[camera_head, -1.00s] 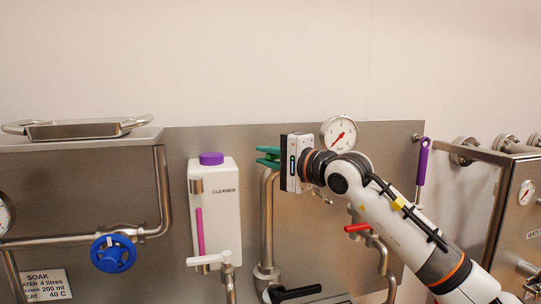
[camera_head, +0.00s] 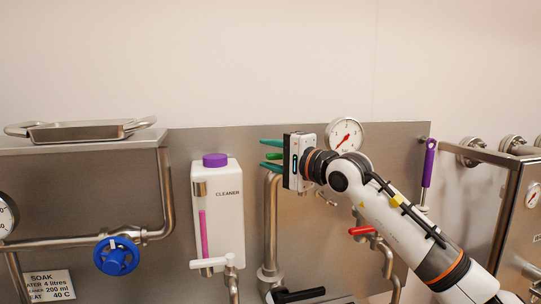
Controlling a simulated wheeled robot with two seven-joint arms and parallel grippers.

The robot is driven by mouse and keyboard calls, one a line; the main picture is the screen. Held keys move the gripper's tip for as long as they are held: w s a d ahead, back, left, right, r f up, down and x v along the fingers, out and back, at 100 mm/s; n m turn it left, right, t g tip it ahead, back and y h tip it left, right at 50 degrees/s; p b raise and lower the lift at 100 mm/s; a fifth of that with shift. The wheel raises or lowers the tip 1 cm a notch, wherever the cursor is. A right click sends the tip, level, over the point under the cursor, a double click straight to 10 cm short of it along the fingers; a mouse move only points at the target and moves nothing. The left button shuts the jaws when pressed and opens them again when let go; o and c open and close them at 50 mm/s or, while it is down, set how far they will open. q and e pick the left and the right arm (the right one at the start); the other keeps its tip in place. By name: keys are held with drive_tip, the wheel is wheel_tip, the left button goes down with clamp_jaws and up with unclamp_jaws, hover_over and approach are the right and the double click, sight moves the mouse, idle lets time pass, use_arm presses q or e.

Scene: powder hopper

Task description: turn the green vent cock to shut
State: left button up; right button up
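The green vent cock (camera_head: 274,156) shows as a short bright green lever at the top of a bent steel pipe. It looks roughly level and points left. My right gripper (camera_head: 265,154) comes in from the right, with one teal finger above the lever and one below it. The fingers are spread, with gaps to the lever. The gripper body hides the lever's right end and the valve body. My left gripper is not in view.
A white cleaner bottle (camera_head: 217,212) stands left of the pipe (camera_head: 271,225). A pressure gauge (camera_head: 344,135) is just behind my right wrist. A red-handled tap (camera_head: 362,230) and a black lever (camera_head: 298,295) sit lower. A blue wheel (camera_head: 116,256) is at left.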

drive_tip(key=shift+f, duration=0.1)
drive_tip(key=shift+s+f+b, duration=0.15)
drive_tip(key=shift+s+b, duration=0.15)
drive_tip(key=shift+b, duration=0.1)
drive_tip(key=s+d+b, duration=0.1)
drive_tip(key=s+b, duration=0.6)
drive_tip(key=s, duration=0.1)
drive_tip(key=shift+s+d, duration=0.25)
